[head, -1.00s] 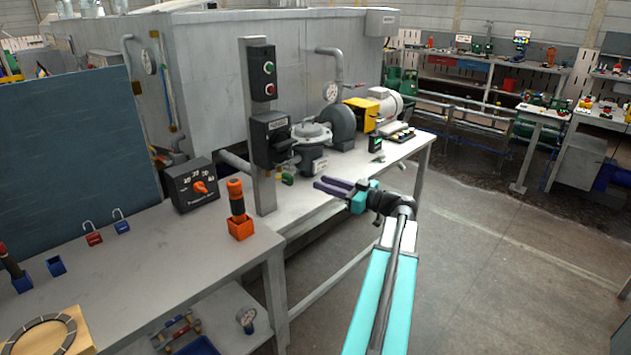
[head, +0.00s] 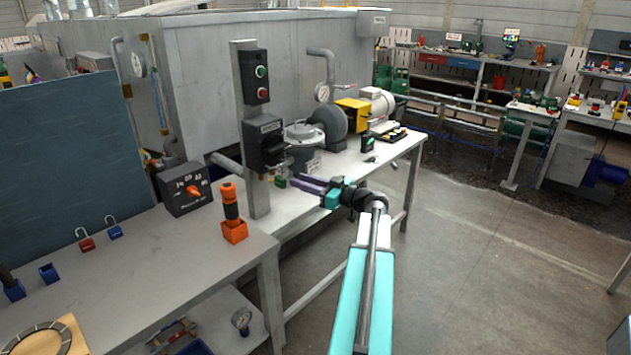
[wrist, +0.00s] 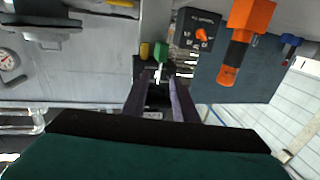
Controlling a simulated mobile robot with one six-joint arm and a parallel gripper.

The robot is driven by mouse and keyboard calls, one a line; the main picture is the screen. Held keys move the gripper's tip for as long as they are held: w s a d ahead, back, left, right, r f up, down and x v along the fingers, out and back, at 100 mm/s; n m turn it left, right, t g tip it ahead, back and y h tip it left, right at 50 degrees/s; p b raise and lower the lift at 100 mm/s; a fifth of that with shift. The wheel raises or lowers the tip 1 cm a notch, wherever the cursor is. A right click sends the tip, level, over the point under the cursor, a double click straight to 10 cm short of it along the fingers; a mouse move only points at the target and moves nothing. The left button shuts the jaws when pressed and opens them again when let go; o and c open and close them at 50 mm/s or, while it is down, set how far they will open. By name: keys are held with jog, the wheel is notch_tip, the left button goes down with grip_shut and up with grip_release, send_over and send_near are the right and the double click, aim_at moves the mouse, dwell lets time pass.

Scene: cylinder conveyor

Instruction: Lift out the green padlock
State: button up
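The small green padlock (head: 281,182) is just below the black isolator switch box (head: 264,143) on the grey post. In the wrist view the green padlock (wrist: 160,49) shows ahead of the fingers, next to a small yellow piece (wrist: 145,50). My gripper (head: 294,181) reaches in from the right, its dark purple fingers pointing left at the padlock with a small gap in the head view.
A grey pump (head: 302,150) stands close behind my fingers. A dial box (head: 186,188) and an orange-handled tool in an orange holder (head: 234,230) stand left of the post. Red (head: 86,243) and blue (head: 114,231) padlocks lie further left.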

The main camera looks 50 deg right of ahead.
aim_at(283, 179)
jog(key=shift+w+a+p, duration=0.15)
jog(key=shift+w+p, duration=0.2)
jog(key=shift+w, duration=1)
jog(key=shift+w+a+p, duration=0.2)
jog(key=shift+w+p, duration=0.1)
jog(key=shift+w, duration=1)
jog(key=shift+w+a+p, duration=0.15)
jog(key=shift+w+p, duration=0.2)
jog(key=shift+w, duration=1)
jog(key=shift+c, duration=0.4)
grip_shut()
